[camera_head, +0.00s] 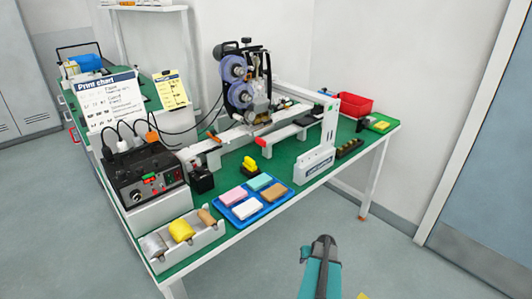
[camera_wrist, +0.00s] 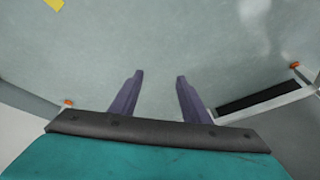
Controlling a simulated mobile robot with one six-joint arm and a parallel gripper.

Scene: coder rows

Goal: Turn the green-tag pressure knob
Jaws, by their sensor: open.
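The coder machine (camera_head: 247,88), with purple reels and dark metal parts, stands on the green-topped bench (camera_head: 232,160). I cannot pick out a pressure knob with a green tag on it; it is hidden or too small to tell. A black control box (camera_head: 150,178) with small knobs and coloured lights stands at the bench's left. My gripper (camera_wrist: 159,78) is open and empty in the wrist view, its two purple fingers apart above bare grey floor. In the head view, my teal and dark arm end is at the bottom, in front of the bench and well away from the machine.
A blue tray (camera_head: 235,215) with coloured blocks and a grey bin (camera_head: 158,264) with rolls sit along the front edge. A white upright plate (camera_head: 315,168) stands right of the tray. A red bin (camera_head: 345,103) is at the back.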

